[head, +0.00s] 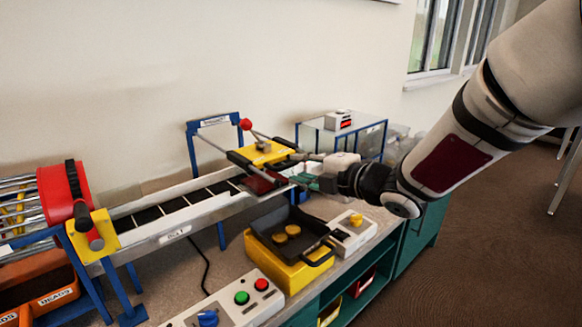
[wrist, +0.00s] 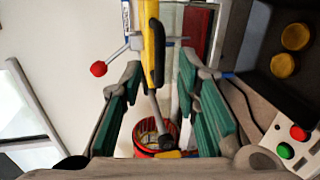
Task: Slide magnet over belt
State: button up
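The magnet carriage has a yellow plate (head: 263,153) with black side blocks, and a dark red block (head: 260,183) hangs at its front, above the far end of the belt (head: 180,205). It sits on two rails under a blue frame. My gripper (head: 304,172) is at the carriage's right side. In the wrist view, its green-padded fingers (wrist: 162,75) are spread apart, with the yellow plate edge (wrist: 151,45) and a grey bar between them. I see no finger closed on the carriage; exact contact is unclear. The dark red block (wrist: 197,25) also shows there.
A lever with a red ball (head: 245,124) rises beside the carriage. A yellow box with a black tray (head: 320,262) and button boxes stand in front. A red drum (head: 62,192) is at the belt's left end. A glass-topped stand (head: 360,128) is behind my gripper.

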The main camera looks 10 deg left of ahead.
jog(key=v, duration=0.7)
